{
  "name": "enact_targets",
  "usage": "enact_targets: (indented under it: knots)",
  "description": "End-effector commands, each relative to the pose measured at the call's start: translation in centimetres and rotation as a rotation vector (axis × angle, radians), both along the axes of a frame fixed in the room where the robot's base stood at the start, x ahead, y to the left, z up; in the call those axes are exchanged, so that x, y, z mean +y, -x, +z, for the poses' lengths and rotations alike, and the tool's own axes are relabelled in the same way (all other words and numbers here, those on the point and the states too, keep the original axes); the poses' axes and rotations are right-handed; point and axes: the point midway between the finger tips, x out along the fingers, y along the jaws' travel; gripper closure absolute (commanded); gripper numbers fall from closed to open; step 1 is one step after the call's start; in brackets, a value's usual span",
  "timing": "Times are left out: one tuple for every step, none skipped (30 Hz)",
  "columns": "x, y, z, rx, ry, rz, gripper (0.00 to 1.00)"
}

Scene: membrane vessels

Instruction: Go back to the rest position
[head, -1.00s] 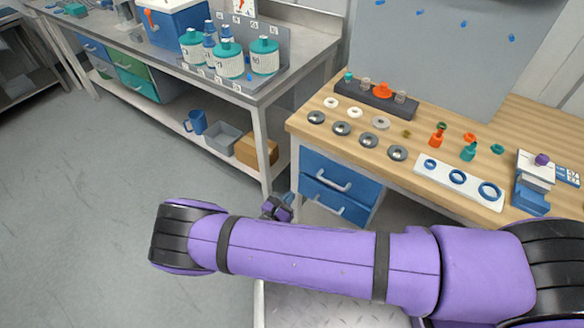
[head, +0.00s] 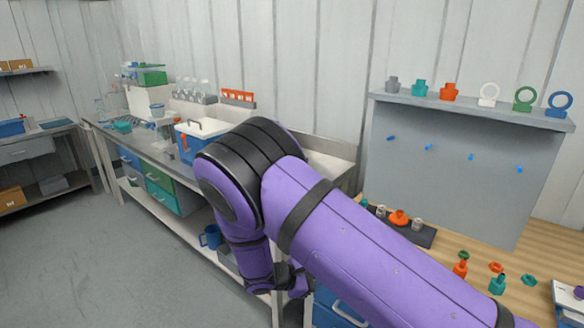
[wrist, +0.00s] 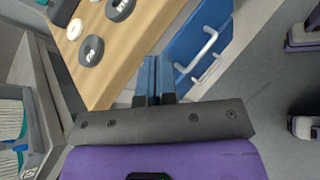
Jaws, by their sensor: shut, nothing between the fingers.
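My gripper (wrist: 154,82) shows in the wrist view with its two blue-grey fingers together and nothing between them. It is in front of the wooden workbench (wrist: 120,50) and beside the blue drawer (wrist: 200,45) with a white handle. In the head view my purple arm crosses the lower middle and is bent at the elbow. The fingertips do not show clearly there; the wrist end hangs low near the gap between the two benches. The arm hides part of the wooden bench and the metal bench.
The metal bench (head: 150,158) stands at left with a blue cooler box (head: 197,135) on it. Dark ring weights (wrist: 91,50) lie near the wooden bench's edge. A grey pegboard (head: 450,160) stands behind, with a shelf of fittings and rings (head: 470,98). Grey floor (head: 90,270) is clear at left.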

Motion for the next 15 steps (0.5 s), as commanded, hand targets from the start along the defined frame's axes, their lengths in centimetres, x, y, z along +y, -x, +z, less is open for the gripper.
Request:
enact_targets:
  knots:
    - [-0.6,-0.2,1.9,-0.01,-0.045,-0.046,1.0]
    - [-1.0,-0.3,2.8,-0.016,-0.071,-0.072,1.0]
    - [-1.5,-0.3,4.0,-0.023,-0.101,-0.104,1.0]
    - [-1.9,-0.3,4.9,-0.028,-0.125,-0.13,1.0]
    - [-2.3,-0.3,5.8,-0.035,-0.149,-0.154,1.0]
    - [-2.9,-0.3,7.0,-0.042,-0.18,-0.187,1.0]
    - [-3.2,-0.2,7.9,-0.048,-0.205,-0.21,1.0]
    - [-3.7,-0.2,8.8,-0.054,-0.227,-0.233,1.0]
    - [-4.2,-0.1,9.9,-0.064,-0.26,-0.264,1.0]
    - [-4.7,0.0,10.8,-0.071,-0.283,-0.288,1.0]
    - [-5.1,0.1,11.7,-0.078,-0.307,-0.31,1.0]
    - [-5.7,0.2,12.9,-0.087,-0.339,-0.34,1.0]
    - [-6.1,0.4,13.7,-0.095,-0.362,-0.362,1.0]
    - [-6.6,0.6,14.6,-0.103,-0.385,-0.384,1.0]
    - [-7.2,0.8,15.7,-0.113,-0.417,-0.412,1.0]
